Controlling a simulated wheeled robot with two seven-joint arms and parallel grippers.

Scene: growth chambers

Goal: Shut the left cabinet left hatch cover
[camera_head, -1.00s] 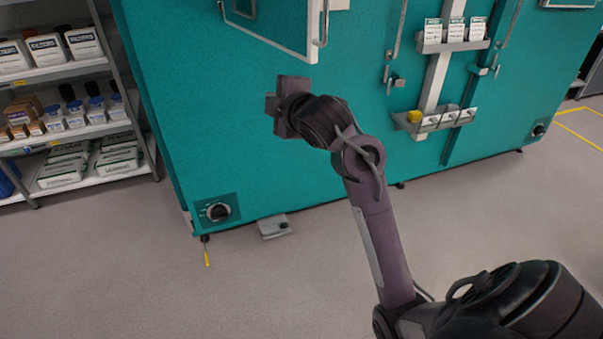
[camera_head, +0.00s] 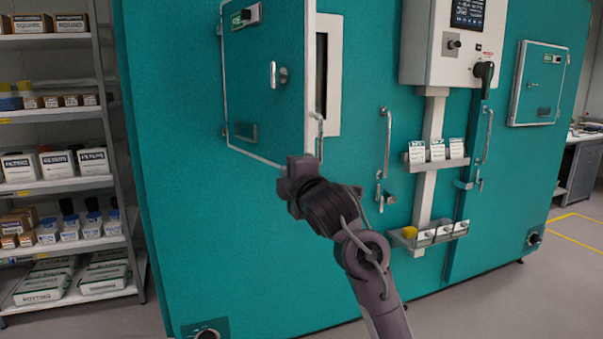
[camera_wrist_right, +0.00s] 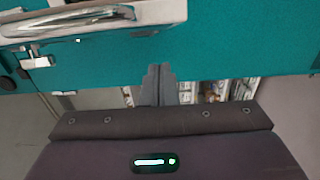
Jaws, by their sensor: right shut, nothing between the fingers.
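The left hatch cover (camera_head: 262,95) of the teal left cabinet (camera_head: 180,180) stands swung open in the head view, hinged on its left side. Its pale free edge (camera_head: 311,90) faces right, with a handle (camera_head: 319,132) low on it. Part of the opening's white frame (camera_head: 334,80) shows behind it. My right gripper (camera_head: 290,185) is just below the cover's lower right corner, apart from the handle as far as I can tell. In the right wrist view its fingers (camera_wrist_right: 158,85) are closed together and empty, with teal panel and a metal handle (camera_wrist_right: 70,22) beyond. My left gripper is out of view.
Shelving (camera_head: 60,150) with boxes and bottles stands at the left. A control box (camera_head: 452,45), card holders (camera_head: 437,160) and a small tray (camera_head: 428,236) sit right of the hatch. Another hatch (camera_head: 538,85) at the far right is closed.

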